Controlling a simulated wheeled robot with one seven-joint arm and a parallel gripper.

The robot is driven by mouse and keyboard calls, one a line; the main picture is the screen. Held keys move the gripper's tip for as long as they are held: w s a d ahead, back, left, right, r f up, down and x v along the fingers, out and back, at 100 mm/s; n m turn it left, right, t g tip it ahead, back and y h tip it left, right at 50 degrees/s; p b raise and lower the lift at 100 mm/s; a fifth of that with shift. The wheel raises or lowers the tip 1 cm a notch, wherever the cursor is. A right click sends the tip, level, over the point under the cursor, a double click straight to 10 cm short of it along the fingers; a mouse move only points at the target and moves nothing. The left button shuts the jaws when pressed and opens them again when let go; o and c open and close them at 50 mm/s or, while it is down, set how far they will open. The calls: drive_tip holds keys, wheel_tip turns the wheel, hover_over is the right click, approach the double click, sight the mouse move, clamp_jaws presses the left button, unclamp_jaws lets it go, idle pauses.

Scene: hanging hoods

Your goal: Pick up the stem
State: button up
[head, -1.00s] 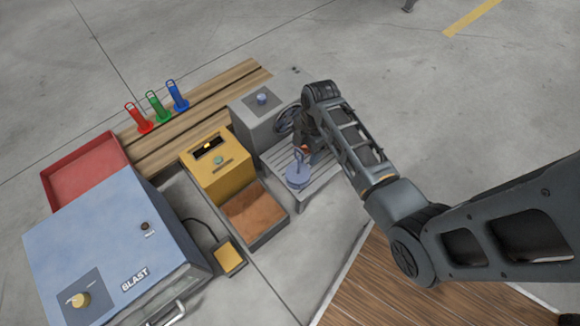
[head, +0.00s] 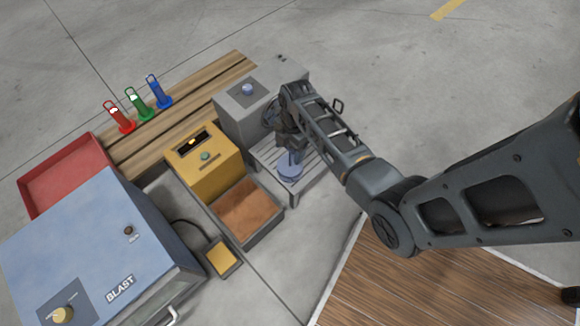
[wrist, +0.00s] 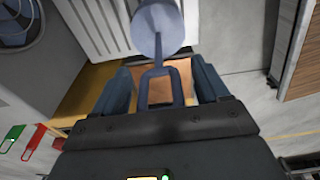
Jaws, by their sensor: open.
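The stem is a blue-grey piece with a round disc (head: 290,172) at one end and a thin shaft. It stands on a grey slatted rack (head: 318,172) in the head view. In the wrist view the stem's disc (wrist: 158,30) is at the top, and its shaft ends in a rectangular loop handle near the middle. My gripper (wrist: 162,84) is open, with one blue finger on each side of the loop and visible gaps to both. In the head view my gripper (head: 290,142) is just above the disc, largely hidden by my wrist.
A yellow box (head: 205,160) with an open brown-filled bin (head: 248,208) stands left of the rack. A grey box (head: 247,104) stands behind it. Red, green and blue looped tags (head: 139,105) stand on a wooden bench. A blue blast cabinet (head: 95,235) and red tray (head: 65,175) are farther left.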

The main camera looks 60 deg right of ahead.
clamp_jaws()
idle(0.7)
